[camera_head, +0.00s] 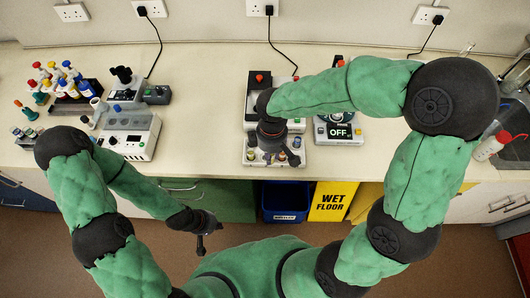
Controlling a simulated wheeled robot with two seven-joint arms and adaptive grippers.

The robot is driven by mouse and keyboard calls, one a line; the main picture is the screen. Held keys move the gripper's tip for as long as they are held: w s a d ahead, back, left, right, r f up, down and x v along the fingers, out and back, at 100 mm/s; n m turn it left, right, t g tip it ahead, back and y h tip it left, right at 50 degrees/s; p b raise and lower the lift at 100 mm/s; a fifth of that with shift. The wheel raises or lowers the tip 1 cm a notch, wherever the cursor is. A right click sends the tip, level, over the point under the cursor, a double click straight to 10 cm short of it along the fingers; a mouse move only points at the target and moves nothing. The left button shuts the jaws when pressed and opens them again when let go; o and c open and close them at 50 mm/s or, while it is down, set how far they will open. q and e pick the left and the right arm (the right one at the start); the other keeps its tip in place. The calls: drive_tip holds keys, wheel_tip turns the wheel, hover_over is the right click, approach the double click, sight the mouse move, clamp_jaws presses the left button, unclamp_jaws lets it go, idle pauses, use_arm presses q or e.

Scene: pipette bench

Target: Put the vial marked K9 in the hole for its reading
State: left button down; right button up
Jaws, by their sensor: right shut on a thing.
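My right gripper (275,157) points down over a white block (250,162) near the front edge of the bench. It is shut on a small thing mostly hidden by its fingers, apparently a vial. Small vials with coloured caps show around the fingers in the block, one at its left (252,156) and one at its upper right (296,142). No mark such as K9 is readable, and I cannot tell whether the held thing sits in a hole. My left gripper (203,243) hangs in front of the bench, away from the vials; its fingers are too small to judge.
A dark rack of colour-capped tubes (72,92) and a white instrument (130,137) stand at the left. A device reading OFF (340,131) stands right of the block. Bench space left of the block is clear.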

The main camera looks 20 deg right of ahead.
drive_tip(key=w+f, duration=0.3)
drive_tip(key=w+f+b, duration=0.1)
drive_tip(key=w+f, duration=0.2)
drive_tip(key=shift+w+d+f, duration=0.15)
drive_tip(key=shift+d+f, duration=0.05)
drive_tip(key=shift+f, duration=0.1)
drive_tip(key=shift+f+b, duration=0.4)
drive_tip(key=shift+f, duration=1.05)
drive_tip(key=shift+f+b, duration=0.3)
drive_tip(key=shift+f, duration=0.1)
drive_tip(key=o, duration=0.9)
drive_tip(key=shift+o, duration=0.2)
drive_tip(key=shift+r, duration=0.2)
drive_tip(key=shift+r+p, duration=0.3)
drive_tip(key=shift+p, duration=0.1)
wheel_tip(320, 180, up, 12)
drive_tip(key=p, duration=0.2)
